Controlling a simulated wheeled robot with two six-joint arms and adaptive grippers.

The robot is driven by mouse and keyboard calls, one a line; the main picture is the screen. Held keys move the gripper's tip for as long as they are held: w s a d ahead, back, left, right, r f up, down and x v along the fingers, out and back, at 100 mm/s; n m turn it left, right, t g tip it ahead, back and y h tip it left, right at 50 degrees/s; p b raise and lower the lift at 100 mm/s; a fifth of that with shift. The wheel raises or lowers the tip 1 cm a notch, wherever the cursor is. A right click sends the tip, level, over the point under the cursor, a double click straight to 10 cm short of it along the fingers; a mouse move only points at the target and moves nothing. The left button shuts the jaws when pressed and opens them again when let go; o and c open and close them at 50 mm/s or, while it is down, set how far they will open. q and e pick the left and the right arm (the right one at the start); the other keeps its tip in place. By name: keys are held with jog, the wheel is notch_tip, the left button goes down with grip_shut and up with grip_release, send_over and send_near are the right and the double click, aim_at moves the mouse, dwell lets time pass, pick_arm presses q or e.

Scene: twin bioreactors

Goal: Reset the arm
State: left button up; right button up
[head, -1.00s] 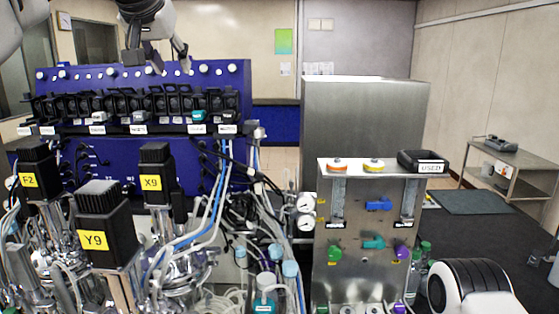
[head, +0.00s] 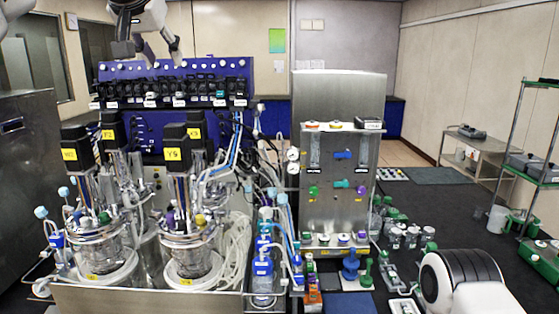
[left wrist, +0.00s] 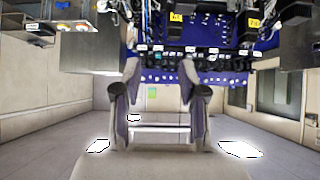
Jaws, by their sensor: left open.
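My left gripper (head: 146,47) is at the top of the head view, in front of and above the blue panel (head: 165,72) with its row of black pump clips. Its two fingers are spread apart with nothing between them. The left wrist view also shows my left gripper (left wrist: 160,84), open and empty, with the blue panel (left wrist: 212,25) beyond its fingertips. My right gripper is in neither view; a white and black part of my own body shows at the lower right of the head view.
Twin glass bioreactors (head: 190,262) with black motor heads stand in a metal tray at the left front. A steel cabinet (head: 340,90) with valves and gauges stands right of them. Bottles and small vessels (head: 398,236) are on the floor side. A green-framed shelf (head: 531,168) stands far right.

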pick_arm(q)
jog(key=w+f+g+b, duration=0.1)
jog(key=w+f, duration=0.2)
jog(key=f, duration=0.4)
jog(key=w+f+g+b, duration=0.1)
jog(key=w+f+b, duration=0.15)
jog(key=f, duration=0.45)
jog(key=s+a+f+g+b, duration=0.1)
jog(key=s+f+g+b, duration=0.2)
jog(key=f, duration=2)
jog(key=s+a+f+g+b, duration=0.1)
jog(key=a+f+g+b, duration=0.2)
jog(key=f, duration=1.9)
jog(key=s+f+g+b, duration=0.2)
jog(key=s+f+g, duration=0.1)
jog(key=s+f, duration=1.1)
jog(key=s+f+g+b, duration=0.25)
jog(key=s+f, duration=0.75)
jog(key=f, duration=0.8)
jog(key=s+f+t, duration=0.1)
jog(key=s+t, duration=0.1)
jog(key=s, duration=0.7)
jog(key=s+f+t+b, duration=0.1)
jog(key=s, duration=0.8)
jog(key=shift+f+t, duration=0.3)
jog(key=shift+t, duration=0.05)
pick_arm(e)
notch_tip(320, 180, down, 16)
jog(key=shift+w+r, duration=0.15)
